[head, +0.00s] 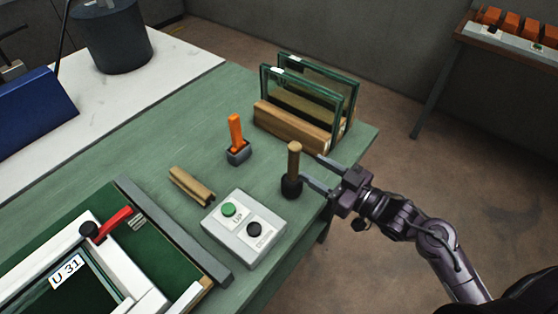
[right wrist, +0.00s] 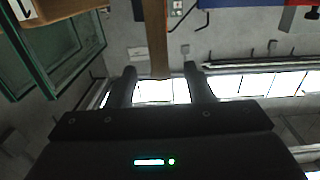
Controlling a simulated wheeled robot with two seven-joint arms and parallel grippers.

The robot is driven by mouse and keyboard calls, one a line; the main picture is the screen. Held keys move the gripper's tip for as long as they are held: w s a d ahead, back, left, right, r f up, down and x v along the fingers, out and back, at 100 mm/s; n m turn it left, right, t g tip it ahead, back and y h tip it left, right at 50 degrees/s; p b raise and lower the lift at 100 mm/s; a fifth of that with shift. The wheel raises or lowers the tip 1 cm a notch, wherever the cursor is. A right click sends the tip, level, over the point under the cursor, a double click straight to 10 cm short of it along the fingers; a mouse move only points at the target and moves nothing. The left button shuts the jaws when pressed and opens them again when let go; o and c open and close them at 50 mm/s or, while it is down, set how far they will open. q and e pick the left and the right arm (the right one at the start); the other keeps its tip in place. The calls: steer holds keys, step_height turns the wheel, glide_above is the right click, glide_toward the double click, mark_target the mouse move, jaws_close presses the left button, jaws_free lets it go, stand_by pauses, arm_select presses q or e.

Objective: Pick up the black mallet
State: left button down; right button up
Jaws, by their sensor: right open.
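The black mallet (head: 291,187) stands upright on its black head near the right edge of the green table, with its wooden handle (head: 294,160) pointing up. My right gripper (head: 311,168) is open, with its fingers pointing left toward the handle. One fingertip is close beside the mallet, near the lower handle; whether it touches is unclear. In the right wrist view the wooden handle (right wrist: 157,40) shows between and beyond the open fingers (right wrist: 160,70), and the black head is not clearly visible. My left gripper is not in view.
A wooden rack (head: 290,127) with glass panes stands behind the mallet. A grey button box (head: 243,230) lies in front-left. The table edge is close on the right.

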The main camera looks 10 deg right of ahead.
mark_target(298, 158)
steer(key=shift+w+a+r, duration=0.25)
steer(key=shift+r, duration=0.05)
steer(key=shift+p+x, duration=0.55)
steer(key=shift+x, duration=0.4)
steer(key=p+x, duration=0.1)
steer(key=x, duration=0.3)
steer(key=shift+d+f, duration=0.1)
steer(key=shift+d, duration=0.1)
steer(key=shift+w+a+f, duration=0.1)
steer(key=shift+w+a, duration=0.2)
steer(key=c, duration=1)
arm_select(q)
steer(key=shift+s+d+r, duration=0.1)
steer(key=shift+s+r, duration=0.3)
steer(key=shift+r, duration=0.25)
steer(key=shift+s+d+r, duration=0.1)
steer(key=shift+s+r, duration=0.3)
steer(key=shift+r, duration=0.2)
arm_select(e)
jaws_close()
